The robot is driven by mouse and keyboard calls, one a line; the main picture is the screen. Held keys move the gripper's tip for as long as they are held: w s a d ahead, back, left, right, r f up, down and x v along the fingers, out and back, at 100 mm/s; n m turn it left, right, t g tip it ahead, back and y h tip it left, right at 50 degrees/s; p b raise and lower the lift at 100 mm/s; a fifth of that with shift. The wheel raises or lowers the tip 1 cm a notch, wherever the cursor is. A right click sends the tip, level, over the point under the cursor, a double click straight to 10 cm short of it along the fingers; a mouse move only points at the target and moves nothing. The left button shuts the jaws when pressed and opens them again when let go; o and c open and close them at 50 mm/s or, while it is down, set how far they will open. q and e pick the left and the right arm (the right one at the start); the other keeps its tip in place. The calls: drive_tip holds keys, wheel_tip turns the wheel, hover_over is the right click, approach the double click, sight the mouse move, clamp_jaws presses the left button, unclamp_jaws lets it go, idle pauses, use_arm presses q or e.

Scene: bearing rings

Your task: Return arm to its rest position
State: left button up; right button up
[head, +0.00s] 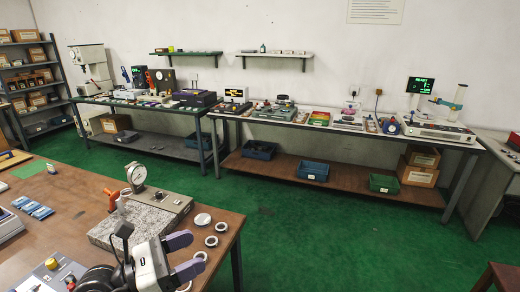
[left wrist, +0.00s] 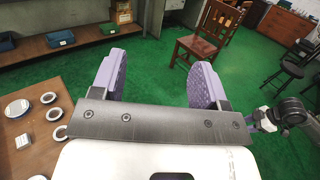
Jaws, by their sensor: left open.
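My left gripper (head: 184,256) is open and empty, with its two purple fingers apart. It is above the near right part of the brown workbench (head: 222,262) in the head view. In the left wrist view the open fingers (left wrist: 158,62) point out past the bench over the green floor, with nothing between them. Several bearing rings (head: 211,241) lie on the bench beside the gripper; they also show at the left of the left wrist view (left wrist: 54,114). A dark arm part with a purple piece (left wrist: 285,113), possibly of my right arm, shows at the right there; its jaws are unclear.
A granite plate (head: 128,222) with a dial gauge (head: 136,174) stands on the bench beside the left gripper. A wooden chair (left wrist: 207,35) stands on the floor beyond the fingers. Loaded benches line the back wall. The green floor (head: 285,225) between is clear.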

use_arm(q)
drive_tip(key=a+r+n+t+y, duration=0.2)
drive_tip(key=a+r+n+t, duration=0.1)
drive_tip(key=r+n+t, duration=0.5)
drive_tip(key=a+r+n+t+y, duration=0.2)
drive_tip(key=a+r+n+t, duration=0.3)
drive_tip(key=n, duration=0.5)
drive_tip(key=a+n+t+y, duration=0.3)
drive_tip(key=a+n+y, duration=0.1)
drive_tip(key=n+y, duration=1.05)
drive_tip(key=s+d+f+n+g, duration=0.1)
drive_tip(key=s+f+n+g, duration=0.3)
drive_tip(key=f, duration=0.5)
drive_tip(key=s+f+n+g+p, duration=0.1)
drive_tip(key=s+f+n+g, duration=0.15)
drive_tip(key=f+g, duration=0.4)
drive_tip(key=s+d+f+n+g, duration=0.1)
drive_tip(key=s+f+n+g, duration=0.3)
drive_tip(key=f, duration=0.7)
drive_tip(key=s+d+f+n+g+h+p, duration=0.2)
drive_tip(key=s+f+g, duration=0.5)
drive_tip(key=s+f, duration=1.35)
wheel_tip(320, 180, up, 38)
drive_tip(key=s+n+p, duration=0.1)
drive_tip(key=p, duration=3.6)
drive_tip(key=shift+s+d, duration=0.15)
drive_tip(key=shift+d, duration=0.05)
drive_tip(key=shift+r+h, duration=0.1)
drive_tip(key=shift+h, duration=0.15)
